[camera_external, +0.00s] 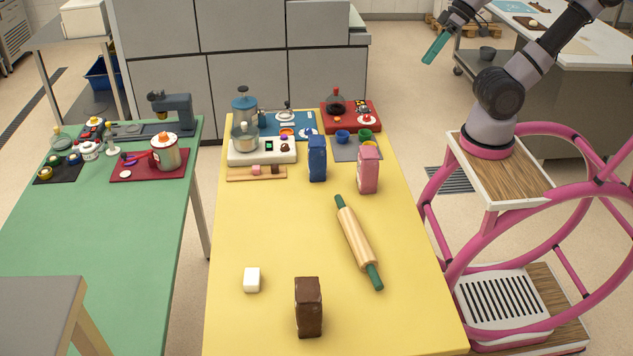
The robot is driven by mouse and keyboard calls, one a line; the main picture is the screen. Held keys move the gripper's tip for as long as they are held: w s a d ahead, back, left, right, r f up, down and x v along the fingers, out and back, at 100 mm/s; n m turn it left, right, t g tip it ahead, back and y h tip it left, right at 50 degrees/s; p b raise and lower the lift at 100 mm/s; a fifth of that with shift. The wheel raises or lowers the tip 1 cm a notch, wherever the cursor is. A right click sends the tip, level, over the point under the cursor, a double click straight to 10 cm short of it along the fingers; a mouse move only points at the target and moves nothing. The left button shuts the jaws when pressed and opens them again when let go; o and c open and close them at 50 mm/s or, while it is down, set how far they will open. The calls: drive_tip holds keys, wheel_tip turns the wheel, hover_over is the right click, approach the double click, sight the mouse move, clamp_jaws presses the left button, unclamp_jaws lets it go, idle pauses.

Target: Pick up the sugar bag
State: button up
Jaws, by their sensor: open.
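Three upright bags stand on the yellow table: a blue bag (317,158) and a pink bag (368,169) towards the back, and a brown bag (308,306) near the front. No readable label shows which one is the sugar bag. My gripper (437,46) is at the top right, raised beyond the yellow table's right side and well apart from all three bags.
A rolling pin (356,240) with green ends lies right of the middle of the yellow table (240,225). A white block (252,279) lies front left. Pots, trays and cups crowd the back. A green table (100,240) stands to the left.

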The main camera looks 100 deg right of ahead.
idle(0.4)
wheel_tip(320, 180, up, 5)
drive_tip(key=w+d+f+m+g+h, duration=0.45)
drive_tip(key=w+d+f, duration=0.2)
drive_tip(key=d, duration=0.25)
wheel_tip(320, 180, up, 6)
drive_tip(key=m+g+h, duration=0.3)
drive_tip(key=m+h, duration=0.6)
drive_tip(key=h, duration=0.8)
hover_over(319, 153)
wheel_tip(319, 153, down, 42)
drive_tip(key=shift+a+f, duration=0.15)
drive_tip(key=shift+f, duration=0.35)
drive_tip(key=shift+w+d+r, duration=0.1)
drive_tip(key=shift+d+r, duration=0.1)
drive_tip(key=shift+d, duration=1)
drive_tip(key=shift+d+r, duration=0.2)
drive_tip(key=shift+d, duration=1.05)
drive_tip(key=shift+w+d+r, duration=0.1)
drive_tip(key=shift+d+r, duration=0.1)
drive_tip(key=shift+d, duration=1)
